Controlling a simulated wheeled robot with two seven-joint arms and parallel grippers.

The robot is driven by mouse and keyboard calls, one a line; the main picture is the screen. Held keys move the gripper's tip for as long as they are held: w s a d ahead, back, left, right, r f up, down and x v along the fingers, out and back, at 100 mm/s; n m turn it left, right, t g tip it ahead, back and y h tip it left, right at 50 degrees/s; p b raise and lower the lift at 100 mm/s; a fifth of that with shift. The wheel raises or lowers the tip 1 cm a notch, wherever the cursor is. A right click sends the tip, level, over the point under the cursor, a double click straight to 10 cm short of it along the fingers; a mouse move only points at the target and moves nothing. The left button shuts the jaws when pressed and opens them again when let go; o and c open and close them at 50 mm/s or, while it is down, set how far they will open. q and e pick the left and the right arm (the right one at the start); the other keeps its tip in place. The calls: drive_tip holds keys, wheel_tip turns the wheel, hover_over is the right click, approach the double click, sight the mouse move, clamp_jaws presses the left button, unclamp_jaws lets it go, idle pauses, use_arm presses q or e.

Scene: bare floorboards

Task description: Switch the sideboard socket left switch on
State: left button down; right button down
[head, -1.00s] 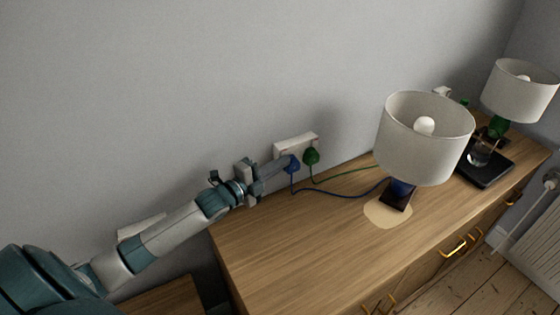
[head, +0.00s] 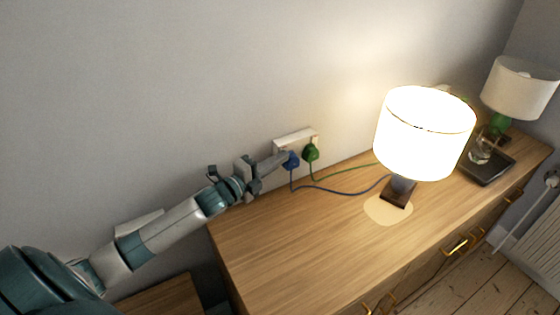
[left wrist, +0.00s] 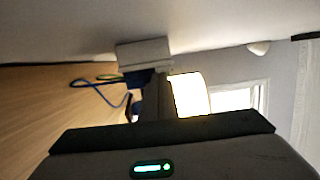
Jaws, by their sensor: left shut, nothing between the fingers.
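The white double socket (head: 297,139) is on the wall just above the back edge of the sideboard (head: 262,236). A blue plug (head: 291,160) sits in its left side and a green plug (head: 311,152) in its right side. My left gripper (head: 284,157) is shut and empty, its tips at the left part of the socket by the blue plug. The left switch is hidden behind the fingers. In the left wrist view the socket (left wrist: 144,54) is ahead of the dark fingers; contact cannot be told. The near lamp (head: 425,133) is lit. My right gripper is out of view.
Blue and green cords run over the sideboard top toward the lamps. A second lamp (head: 521,88), unlit, stands at the far right behind a black tray (head: 487,167) holding a glass. The front left of the top is clear.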

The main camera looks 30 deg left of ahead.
use_arm(q)
drive_tip(key=shift+w+a+r, duration=0.15)
drive_tip(key=shift+a, duration=0.2)
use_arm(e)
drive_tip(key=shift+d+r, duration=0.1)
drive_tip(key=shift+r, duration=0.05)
